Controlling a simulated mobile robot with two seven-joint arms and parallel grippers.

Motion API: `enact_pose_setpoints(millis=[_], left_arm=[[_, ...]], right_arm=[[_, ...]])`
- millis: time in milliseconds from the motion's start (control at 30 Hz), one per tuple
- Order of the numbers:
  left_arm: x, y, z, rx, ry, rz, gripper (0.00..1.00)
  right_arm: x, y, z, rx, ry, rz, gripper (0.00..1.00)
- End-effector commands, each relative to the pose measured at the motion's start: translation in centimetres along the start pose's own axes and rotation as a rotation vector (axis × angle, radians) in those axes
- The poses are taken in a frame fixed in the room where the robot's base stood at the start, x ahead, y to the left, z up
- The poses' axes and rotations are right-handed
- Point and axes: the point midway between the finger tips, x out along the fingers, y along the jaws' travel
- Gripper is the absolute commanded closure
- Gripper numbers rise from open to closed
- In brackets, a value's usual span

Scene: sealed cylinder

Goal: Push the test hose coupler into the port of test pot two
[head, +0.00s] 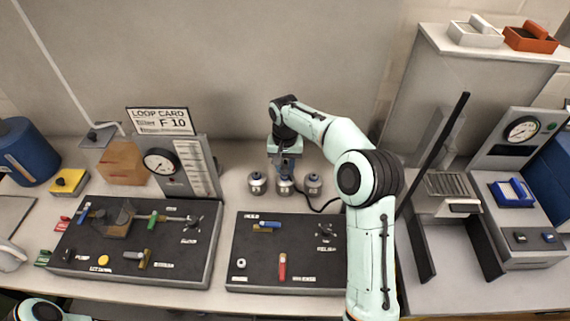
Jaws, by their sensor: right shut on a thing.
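Three small metal test pots stand in a row behind the right dark panel: a left pot (257,184), a middle pot (285,188) and a right pot (313,184). My right gripper (284,173) points down directly over the middle pot and is shut on the test hose coupler, which the fingers mostly hide. A black hose (325,207) curves away to the right from near the pots. I cannot tell whether the coupler touches the middle pot's port. My left gripper is not in view; only part of my left arm shows at the bottom left corner.
The right dark panel (255,258) holds small valves and levers. The left dark panel (75,255) carries more fittings, with a gauge stand (180,165) behind it. A press-like stand (448,190) and a gauge console (520,170) stand at the right. My right arm crosses the right panel.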

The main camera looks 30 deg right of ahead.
Motion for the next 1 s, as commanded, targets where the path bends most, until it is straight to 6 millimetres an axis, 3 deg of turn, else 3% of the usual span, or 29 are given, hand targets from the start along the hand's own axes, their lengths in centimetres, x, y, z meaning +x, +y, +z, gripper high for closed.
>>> enact_pose_setpoints(millis=[100,133,200,233,633,767,1000], left_arm=[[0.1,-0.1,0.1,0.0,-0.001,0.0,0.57],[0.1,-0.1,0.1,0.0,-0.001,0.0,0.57],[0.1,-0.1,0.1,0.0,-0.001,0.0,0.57],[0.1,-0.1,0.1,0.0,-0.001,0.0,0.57],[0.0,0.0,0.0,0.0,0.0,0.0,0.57],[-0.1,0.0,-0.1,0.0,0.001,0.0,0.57],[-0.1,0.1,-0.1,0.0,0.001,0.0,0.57]], right_arm=[[0.3,0.0,0.0,0.0,-0.001,0.0,1.0],[0.3,0.0,0.0,0.0,0.0,0.0,0.66],[0.3,0.0,0.0,0.0,0.0,0.0,0.43],[0.3,0.0,0.0,0.0,0.0,0.0,0.4],[-0.7,-0.1,-0.1,0.0,0.004,-0.002,0.4],[-2.9,-0.1,-0.1,-0.001,0.005,-0.003,0.4],[-8.5,-0.1,-0.1,-0.001,0.005,-0.003,0.4]])
